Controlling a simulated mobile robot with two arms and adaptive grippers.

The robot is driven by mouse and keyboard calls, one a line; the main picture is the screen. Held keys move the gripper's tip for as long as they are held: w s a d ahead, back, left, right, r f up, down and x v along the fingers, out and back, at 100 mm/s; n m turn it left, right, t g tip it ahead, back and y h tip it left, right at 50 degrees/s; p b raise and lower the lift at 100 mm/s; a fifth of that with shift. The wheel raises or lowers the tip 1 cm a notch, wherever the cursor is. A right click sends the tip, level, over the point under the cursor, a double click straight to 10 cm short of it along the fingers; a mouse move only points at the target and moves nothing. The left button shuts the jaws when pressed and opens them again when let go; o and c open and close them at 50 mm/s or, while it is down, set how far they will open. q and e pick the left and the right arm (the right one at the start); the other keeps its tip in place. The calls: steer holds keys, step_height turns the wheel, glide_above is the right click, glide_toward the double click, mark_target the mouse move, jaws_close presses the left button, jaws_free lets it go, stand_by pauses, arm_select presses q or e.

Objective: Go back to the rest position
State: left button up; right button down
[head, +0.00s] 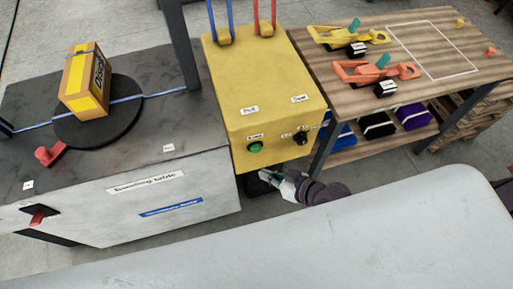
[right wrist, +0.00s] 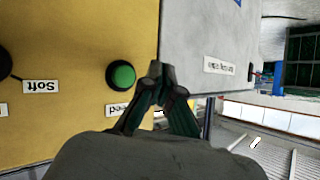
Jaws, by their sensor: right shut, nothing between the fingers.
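My right gripper (head: 264,175) is just below the front face of the yellow control box (head: 262,95) in the head view, with its wrist and arm to the right. In the right wrist view the fingers of my right gripper (right wrist: 161,72) are together and empty. They appear beside the green button (right wrist: 120,75), which also shows in the head view (head: 255,147) on the box front. I cannot tell how far the fingertips are from the box. My left gripper is not in view.
A grey bundling table (head: 205,165) stands left of the box, with a strapped yellow package (head: 85,80) on a black turntable (head: 98,120). A wooden bench (head: 405,45) at right holds yellow and orange tools. A black knob (head: 301,138) is on the box front.

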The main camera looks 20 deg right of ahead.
steer(key=s+d+f+m+g+h, duration=0.1)
steer(key=s+d+f+h, duration=0.1)
steer(key=d+f, duration=0.35)
steer(key=s+d+f+g+h, duration=0.1)
steer(key=s+d+f+h, duration=0.15)
steer(key=f, duration=0.65)
steer(key=s+d+f+m+g+h, duration=0.1)
steer(key=s+d+f, duration=0.2)
steer(key=f, duration=0.5)
steer(key=s+f+g+h, duration=0.1)
steer(key=s+f+g, duration=0.1)
steer(key=s+f, duration=0.4)
steer(key=s+f+g+h, duration=0.1)
steer(key=s+f+g, duration=0.2)
steer(key=s, duration=1.3)
step_height(320, 180, down, 3)
steer(key=shift+d+f+m, duration=0.1)
steer(key=shift+d+m, duration=0.05)
steer(key=shift+m, duration=0.25)
